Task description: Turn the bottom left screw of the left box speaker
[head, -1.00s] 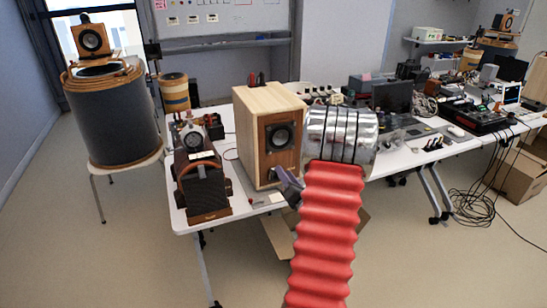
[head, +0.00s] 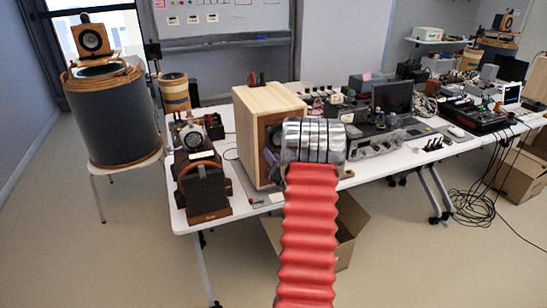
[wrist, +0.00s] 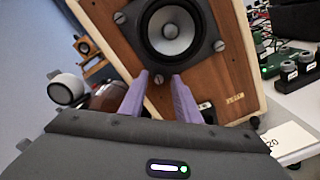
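The wooden box speaker (head: 262,105) stands on the white table, with its front mostly hidden by my arm in the head view. In the wrist view its brown front (wrist: 220,85) and round grey driver (wrist: 171,30) on a black plate look tilted. Silver screws show at the left (wrist: 120,17), right (wrist: 219,45) and lower edge (wrist: 158,79) of the plate. My gripper (wrist: 160,76) has two purple fingers, apart, pointing at the lower edge. The lower-edge screw appears between the fingertips; I cannot tell whether they touch it. In the head view, my gripper's fingers are mostly hidden behind the silver wrist.
A dark device with an arched handle (head: 203,185) stands left of the speaker. Electronics (head: 380,140) crowd the table to the right, and a green circuit board (wrist: 287,62) shows in the wrist view. An open cardboard box (head: 350,225) lies under the table. The floor in front is clear.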

